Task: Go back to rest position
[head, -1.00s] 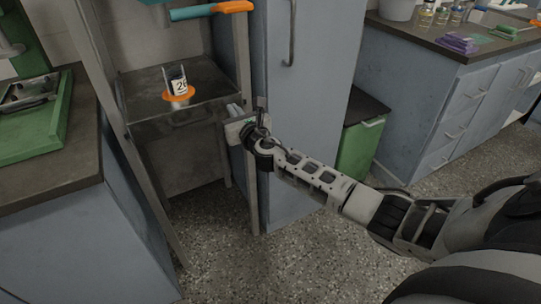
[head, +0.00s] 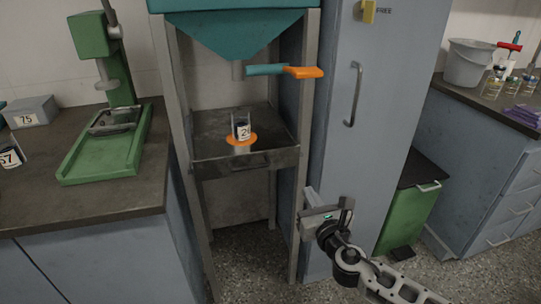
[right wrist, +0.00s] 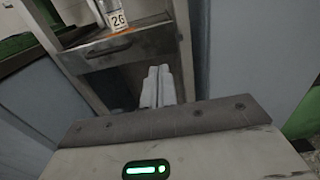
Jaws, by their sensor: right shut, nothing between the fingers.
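My right gripper (head: 311,200) is in front of the shaker stand's right leg and the blue cabinet, low in the head view. In the right wrist view its two fingers (right wrist: 158,86) are together with nothing between them. A clear container labelled 26 (head: 241,126) stands upright on an orange disc (head: 241,139) on the stand's metal shelf (head: 205,152). The container also shows at the top of the right wrist view (right wrist: 116,18), apart from the fingers. My left gripper is not in view.
A teal hopper (head: 235,35) with an orange-tipped handle (head: 303,72) is above the shelf. A tall blue cabinet (head: 375,130) stands right of the stand. A green bin (head: 410,205) is farther right. A bench with a green device (head: 105,150) is at left.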

